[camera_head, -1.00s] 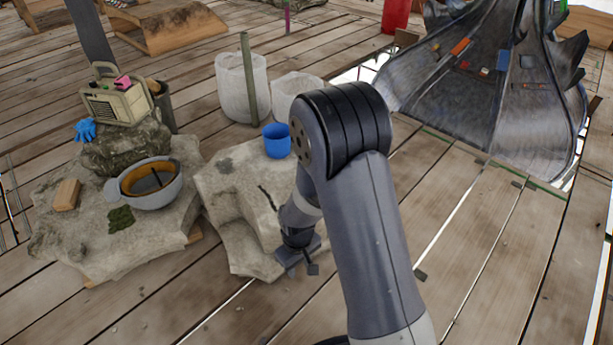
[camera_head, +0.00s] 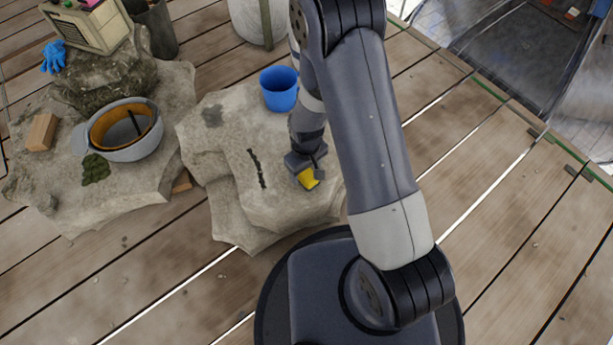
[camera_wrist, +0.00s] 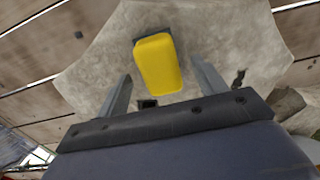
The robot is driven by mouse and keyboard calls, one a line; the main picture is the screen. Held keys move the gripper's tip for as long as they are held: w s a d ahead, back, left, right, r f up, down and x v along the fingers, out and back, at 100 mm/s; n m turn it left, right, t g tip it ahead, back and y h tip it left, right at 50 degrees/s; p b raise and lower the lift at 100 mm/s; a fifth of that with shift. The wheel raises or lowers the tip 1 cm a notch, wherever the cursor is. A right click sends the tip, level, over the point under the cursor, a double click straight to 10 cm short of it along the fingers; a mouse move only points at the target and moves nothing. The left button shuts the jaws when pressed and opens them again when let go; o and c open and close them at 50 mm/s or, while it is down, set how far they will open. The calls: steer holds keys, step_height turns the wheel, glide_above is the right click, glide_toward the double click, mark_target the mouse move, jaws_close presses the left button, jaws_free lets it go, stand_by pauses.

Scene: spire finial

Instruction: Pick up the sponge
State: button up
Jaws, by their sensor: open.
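The yellow sponge (camera_head: 308,179) lies on the pale stone block (camera_head: 225,190), near its right side. In the wrist view the sponge (camera_wrist: 158,63) is a rounded yellow block with a dark patch at its upper edge. My gripper (camera_head: 306,168) is over the sponge in the head view and partly hides it. In the wrist view my gripper (camera_wrist: 161,72) is open, with one finger on each side of the sponge and gaps between. I cannot tell how far above it the fingers are.
A blue cup (camera_head: 279,90) stands on the same block, behind my gripper. A blue glove (camera_head: 53,57) and a radio (camera_head: 90,27) are further back.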

mark_target(306, 173)
step_height(306, 173, down, 3)
steer(key=shift+b, duration=0.35)
steer(key=shift+r, duration=0.1)
steer(key=c, duration=1.3)
steer(key=shift+o, duration=0.2)
